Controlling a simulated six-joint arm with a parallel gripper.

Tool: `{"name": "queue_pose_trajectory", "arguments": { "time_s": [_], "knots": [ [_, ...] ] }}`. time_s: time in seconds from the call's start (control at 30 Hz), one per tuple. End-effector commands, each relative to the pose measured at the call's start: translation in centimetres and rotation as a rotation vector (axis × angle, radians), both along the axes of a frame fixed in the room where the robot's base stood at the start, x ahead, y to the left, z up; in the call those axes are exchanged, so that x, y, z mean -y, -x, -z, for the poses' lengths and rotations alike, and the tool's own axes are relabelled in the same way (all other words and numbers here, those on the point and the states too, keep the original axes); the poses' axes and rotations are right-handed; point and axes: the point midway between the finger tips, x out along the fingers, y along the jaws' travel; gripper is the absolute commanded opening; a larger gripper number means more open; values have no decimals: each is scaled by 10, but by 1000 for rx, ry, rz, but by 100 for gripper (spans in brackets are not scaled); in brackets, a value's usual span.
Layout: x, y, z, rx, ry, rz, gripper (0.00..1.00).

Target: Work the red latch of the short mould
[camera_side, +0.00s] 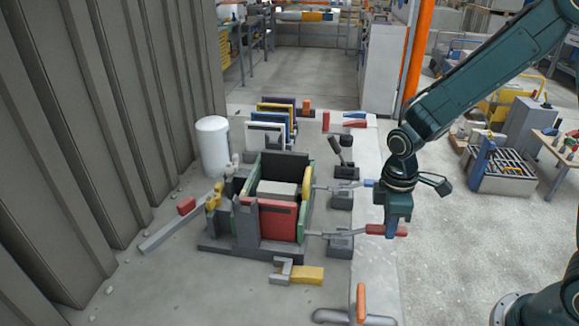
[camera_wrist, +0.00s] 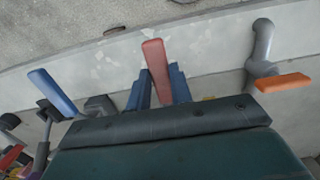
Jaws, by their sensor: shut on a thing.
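The red latch handle (camera_side: 377,229) is at the end of a grey lever that reaches out from the right side of the mould (camera_side: 249,222), which has green walls and a red front panel. The lever lies roughly level, pointing away from the mould over a grey block. My gripper (camera_side: 391,222) is over the outer end of the red handle. In the wrist view, the red handle (camera_wrist: 154,58) stands between the two blue fingers of my gripper (camera_wrist: 157,86), which are shut on it. The handle's lower end is hidden behind the gripper body. I cannot tell whether the latch is clamped.
A blue latch handle (camera_side: 368,183) lies just behind the red one; it also shows in the wrist view (camera_wrist: 53,93). An orange handle (camera_side: 361,303) stands in front, near the bottom edge. A yellow-ended part (camera_side: 306,275) lies before the mould.

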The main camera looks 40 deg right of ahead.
Motion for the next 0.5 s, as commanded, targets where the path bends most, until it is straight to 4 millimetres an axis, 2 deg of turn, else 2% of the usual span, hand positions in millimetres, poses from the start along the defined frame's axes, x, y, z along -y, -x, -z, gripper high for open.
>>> {"name": "queue_pose_trajectory", "arguments": {
  "time_s": [0.5],
  "knots": [
    [-14, -13, -23, -189, 189, -4, 0]
  ]
}}
